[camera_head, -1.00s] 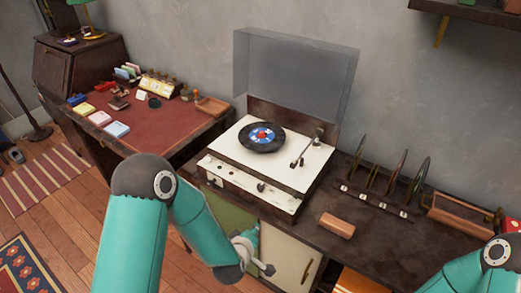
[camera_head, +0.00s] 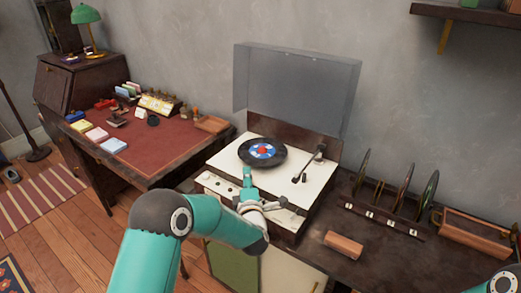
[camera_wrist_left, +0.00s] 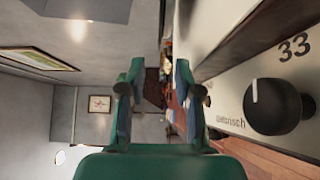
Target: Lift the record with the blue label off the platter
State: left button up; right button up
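The black record (camera_head: 262,152) with a blue, red and white label lies flat on the platter of the white record player (camera_head: 230,160), below the raised clear lid (camera_head: 295,85). The platter is hidden under the record. My left gripper (camera_head: 247,183) is at the player's front edge, just in front of the record and apart from it. In the left wrist view my left gripper (camera_wrist_left: 153,88) has its fingers spread, with nothing between them. The player's front panel and black knob (camera_wrist_left: 272,106) show close at right there; the record does not show. My right gripper is out of view.
Upright records stand in a rack (camera_head: 385,221) right of the player. A small brown block (camera_head: 343,245) lies on the cabinet in front of it, and a wooden tray (camera_head: 473,232) is farther right. The tonearm (camera_head: 312,165) is beside the record's right edge.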

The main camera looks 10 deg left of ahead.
aim_at(246, 159)
pick_arm(q)
jog(key=shift+p+x, duration=0.75)
jog(key=shift+x, duration=1.55)
jog(key=shift+w, duration=0.75)
grip_shut()
